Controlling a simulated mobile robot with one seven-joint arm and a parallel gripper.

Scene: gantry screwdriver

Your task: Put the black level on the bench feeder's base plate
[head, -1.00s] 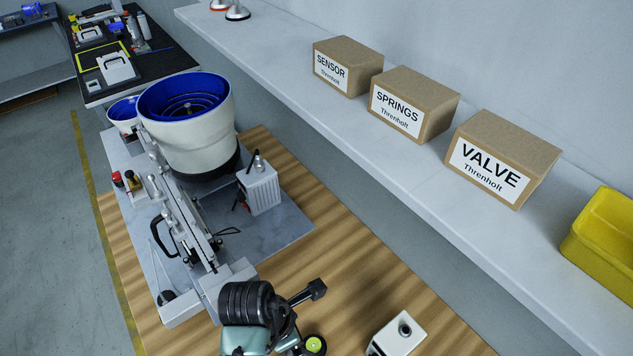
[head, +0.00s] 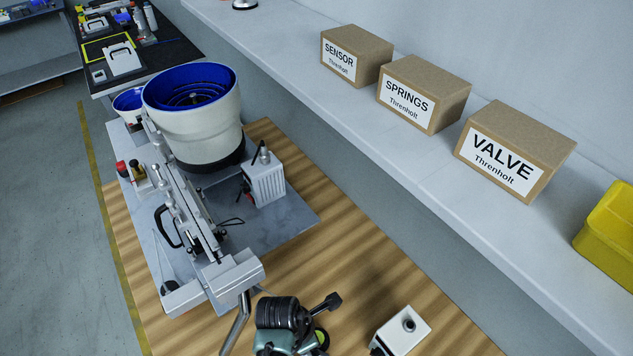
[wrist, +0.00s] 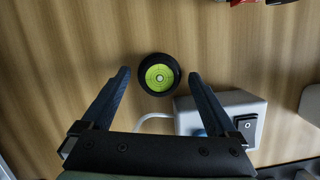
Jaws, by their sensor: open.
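The black level (wrist: 159,76) is a round black puck with a green bubble face. It lies on the wooden bench top and in the wrist view sits between the fingertips of my open gripper (wrist: 159,73), with a gap on each side. Whether the fingers are down at its height I cannot tell. In the head view a sliver of the level (head: 322,341) shows beside my arm, which hides the rest. The bench feeder (head: 195,120), a white bowl with blue inside, stands on its grey base plate (head: 285,218), left of and beyond the level.
A white box with a black rocker switch (wrist: 228,118) and a pale cable lie close beside the level. A grey-white block (head: 252,180) and rail parts occupy much of the plate; its right corner is bare. Cartons (head: 510,155) and a yellow bin (head: 607,230) stand on the shelf.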

